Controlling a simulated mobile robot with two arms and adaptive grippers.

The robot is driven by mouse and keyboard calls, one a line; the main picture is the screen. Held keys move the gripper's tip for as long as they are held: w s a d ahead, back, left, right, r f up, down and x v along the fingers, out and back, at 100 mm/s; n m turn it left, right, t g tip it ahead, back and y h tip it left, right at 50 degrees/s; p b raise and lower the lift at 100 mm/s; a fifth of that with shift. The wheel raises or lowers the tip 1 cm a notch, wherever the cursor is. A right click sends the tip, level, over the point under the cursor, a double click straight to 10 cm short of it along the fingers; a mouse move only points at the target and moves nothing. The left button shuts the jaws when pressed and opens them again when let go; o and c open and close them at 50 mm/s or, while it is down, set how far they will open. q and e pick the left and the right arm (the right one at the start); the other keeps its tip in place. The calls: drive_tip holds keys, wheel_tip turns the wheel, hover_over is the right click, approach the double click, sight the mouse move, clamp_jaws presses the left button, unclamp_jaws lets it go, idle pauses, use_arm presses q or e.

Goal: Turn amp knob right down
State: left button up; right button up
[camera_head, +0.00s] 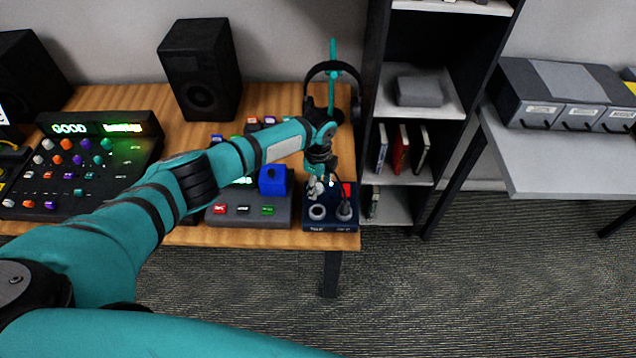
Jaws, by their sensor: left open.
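A small dark blue box (332,226), which looks like the amp, sits at the right front corner of the wooden desk. A pale round knob or socket ring (317,212) is on its front left, and a dark round part with a cable (345,211) is on its front right. A red piece (347,190) shows at its back right. My left gripper (318,190) points down over the back left of the box, with its jaws open. Whether it touches anything there cannot be told. The gripper hides part of the box's top. My right gripper is out of view.
A grey pedal unit (250,212) with a blue block (273,180) stands close left of the box. Headphones on a stand (334,70) are behind. A mixer (90,165) and speaker (201,65) are further left. A dark shelf (372,130) stands right of the desk.

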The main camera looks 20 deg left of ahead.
use_arm(q)
clamp_jaws()
idle(0.3)
drive_tip(key=shift+n, duration=0.3)
drive_tip(key=n+p, duration=0.2)
drive_tip(key=n, duration=0.3)
drive_tip(key=shift+r, duration=0.1)
drive_tip(key=n+p, duration=0.2)
drive_tip(key=n, duration=0.4)
drive_tip(key=shift+n, duration=0.3)
drive_tip(key=n+p, duration=0.2)
drive_tip(key=n, duration=0.3)
drive_tip(key=n+p, duration=0.1)
drive_tip(key=n, duration=0.4)
drive_tip(key=shift+w+n, duration=0.1)
drive_tip(key=shift+n, duration=0.3)
